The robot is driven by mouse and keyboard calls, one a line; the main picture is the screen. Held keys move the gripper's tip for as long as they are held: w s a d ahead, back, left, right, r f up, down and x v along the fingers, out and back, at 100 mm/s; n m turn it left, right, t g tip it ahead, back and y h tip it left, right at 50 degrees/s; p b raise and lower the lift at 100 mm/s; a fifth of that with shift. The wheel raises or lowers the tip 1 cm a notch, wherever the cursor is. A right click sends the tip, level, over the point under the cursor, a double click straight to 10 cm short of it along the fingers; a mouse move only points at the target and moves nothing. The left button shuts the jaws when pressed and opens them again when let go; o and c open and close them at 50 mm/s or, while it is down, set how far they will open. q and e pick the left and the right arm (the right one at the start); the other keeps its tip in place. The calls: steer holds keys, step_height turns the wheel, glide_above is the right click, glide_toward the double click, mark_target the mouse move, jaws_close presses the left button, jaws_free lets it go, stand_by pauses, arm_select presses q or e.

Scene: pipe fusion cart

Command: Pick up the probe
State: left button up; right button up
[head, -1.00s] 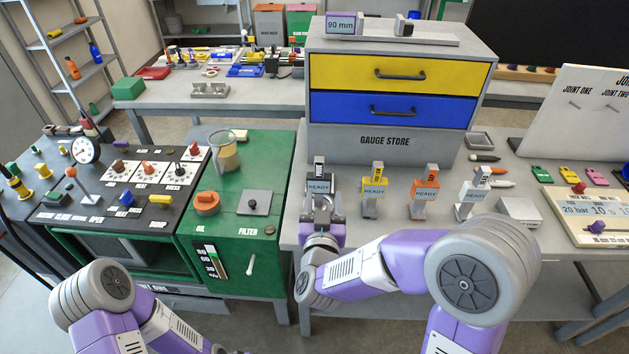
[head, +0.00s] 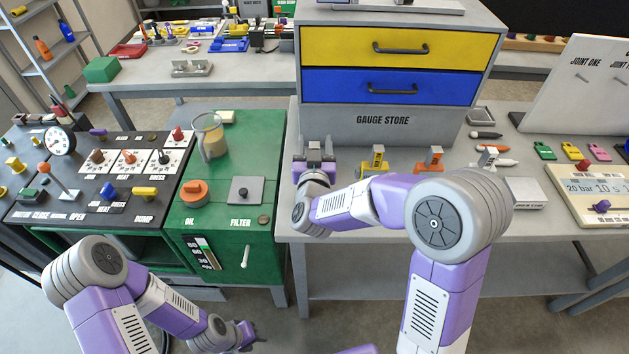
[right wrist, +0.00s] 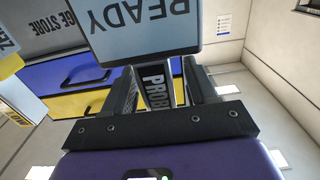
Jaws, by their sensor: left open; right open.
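The probe (right wrist: 156,88), a dark upright piece lettered PROBE, stands between the two fingers of my right gripper (right wrist: 160,80) in the right wrist view. A pale blue READY plate (right wrist: 145,25) is just beyond the fingertips. My right gripper (head: 315,153) is open around the probe, in front of the gauge store (head: 385,122); in the head view it mostly hides the probe. Whether the fingers touch it I cannot tell. My left gripper (head: 248,335) is open and empty, low in front of the green cabinet.
To the right stand a yellow holder (head: 374,160), an orange one (head: 430,160) and a white one (head: 487,158), partly behind my right arm. The green cabinet (head: 262,135) with a jug (head: 211,137) is left. A white board (head: 580,88) stands far right.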

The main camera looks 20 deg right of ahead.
jaws_close()
stand_by(0.3)
steer(key=shift+w+r, duration=0.1)
step_height(320, 180, up, 10)
steer(key=p, duration=0.3)
stand_by(0.4)
steer(key=c, duration=0.6)
jaws_free()
steer(key=shift+c, duration=0.2)
steer(key=c, duration=0.3)
steer(key=shift+c, duration=0.2)
